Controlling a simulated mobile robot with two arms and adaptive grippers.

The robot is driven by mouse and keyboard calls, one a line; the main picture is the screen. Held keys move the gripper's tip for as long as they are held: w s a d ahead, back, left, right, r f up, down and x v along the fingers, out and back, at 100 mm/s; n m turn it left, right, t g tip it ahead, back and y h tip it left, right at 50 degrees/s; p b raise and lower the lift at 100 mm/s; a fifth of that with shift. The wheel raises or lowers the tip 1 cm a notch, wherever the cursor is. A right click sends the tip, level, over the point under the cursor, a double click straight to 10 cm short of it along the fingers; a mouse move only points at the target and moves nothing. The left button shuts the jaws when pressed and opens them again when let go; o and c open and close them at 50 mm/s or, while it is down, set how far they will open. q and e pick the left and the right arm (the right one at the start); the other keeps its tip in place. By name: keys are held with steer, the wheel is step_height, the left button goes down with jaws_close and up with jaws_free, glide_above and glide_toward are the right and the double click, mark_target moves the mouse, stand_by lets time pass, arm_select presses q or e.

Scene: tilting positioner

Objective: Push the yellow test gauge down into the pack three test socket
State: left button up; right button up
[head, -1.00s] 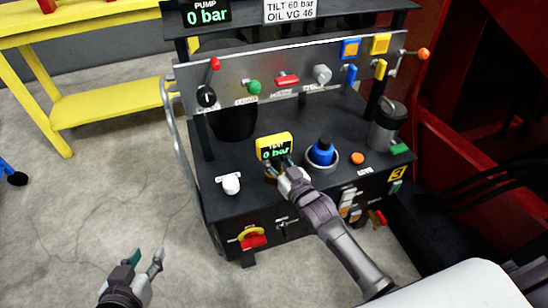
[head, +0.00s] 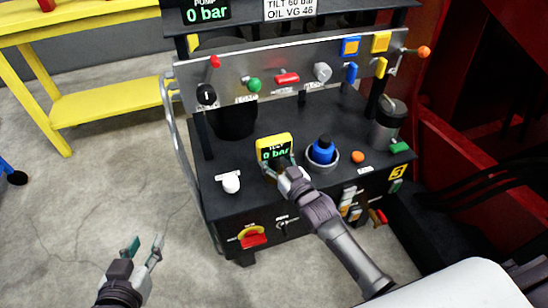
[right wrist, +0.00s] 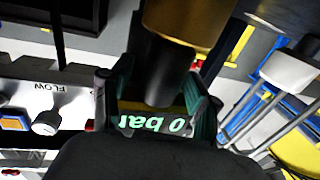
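The yellow test gauge (head: 274,142) stands upright on the front part of the black cart top, its green display reading 0 bar. My right gripper (head: 279,163) is at its lower front, with one finger on each side. In the right wrist view, the fingers (right wrist: 160,95) are apart, with gaps beside a dark stem (right wrist: 167,70). The upside-down gauge display (right wrist: 155,123) shows between them, and a brass cylinder (right wrist: 190,18) is close by. The socket under the gauge is hidden, so seating depth cannot be told. My left gripper (head: 145,250) is open and empty, over the floor.
A blue knob in a grey ring (head: 323,153) stands just right of the gauge. A white fitting (head: 231,183) is left, an orange button (head: 358,157) further right. A valve panel (head: 290,75) rises behind. The floor (head: 110,200) left of the cart is clear.

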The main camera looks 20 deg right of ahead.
steer(key=shift+f, duration=0.1)
steer(key=shift+s, duration=0.15)
steer(key=shift+s+d, duration=0.15)
steer(key=shift+s, duration=0.2)
steer(key=v, duration=1.1)
